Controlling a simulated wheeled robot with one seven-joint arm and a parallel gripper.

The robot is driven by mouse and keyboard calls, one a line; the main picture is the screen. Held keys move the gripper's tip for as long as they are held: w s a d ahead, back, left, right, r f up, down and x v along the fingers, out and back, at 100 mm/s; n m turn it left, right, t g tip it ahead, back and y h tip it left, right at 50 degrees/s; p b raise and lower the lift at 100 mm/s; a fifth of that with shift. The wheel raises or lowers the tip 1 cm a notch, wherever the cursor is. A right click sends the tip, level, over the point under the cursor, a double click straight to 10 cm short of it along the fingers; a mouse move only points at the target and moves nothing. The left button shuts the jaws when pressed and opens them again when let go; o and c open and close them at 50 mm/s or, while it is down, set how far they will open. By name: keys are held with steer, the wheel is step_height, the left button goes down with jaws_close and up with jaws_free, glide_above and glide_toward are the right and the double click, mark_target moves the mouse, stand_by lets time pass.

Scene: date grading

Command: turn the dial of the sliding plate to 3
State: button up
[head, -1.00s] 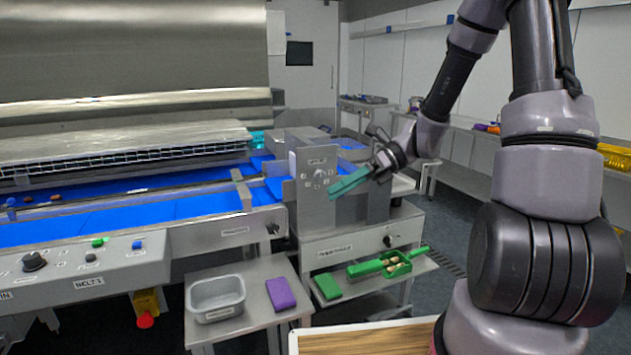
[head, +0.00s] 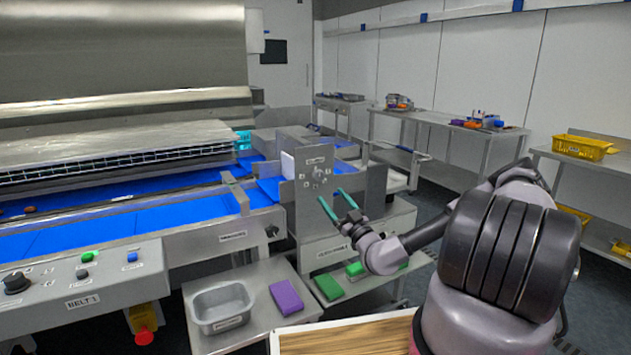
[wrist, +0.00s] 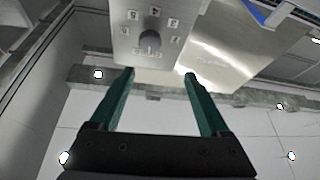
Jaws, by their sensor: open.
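The sliding plate (head: 301,198) is a grey upright metal sheet beside the blue belt. Its dial (head: 319,178) is a small knob ringed by labels. My gripper (head: 331,200) has two teal fingers, spread apart and empty. They point toward the plate, just below and in front of the dial. In the wrist view my gripper (wrist: 158,75) has its fingertips either side of the dial's line, short of the knob.
A grey bin (head: 222,308) and a purple block (head: 286,297) lie on the low table at the front. A green block (head: 329,288) lies on the shelf beneath the plate. A wooden board (head: 345,340) is in front of me. Side tables line the right wall.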

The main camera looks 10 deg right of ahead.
mark_target(320, 178)
steer(key=w+r+m, duration=0.1)
steer(key=w, duration=0.2)
steer(key=w+a+m+h, duration=0.1)
steer(key=w, duration=0.3)
steer(key=w+a+r+h, duration=0.1)
steer(key=w, duration=0.2)
steer(key=shift+w+a+r+m+t, duration=0.1)
steer(key=shift+w+r+m+t, duration=0.05)
steer(key=shift+r+m+t, duration=0.2)
steer(key=shift+c, duration=0.3)
jaws_close()
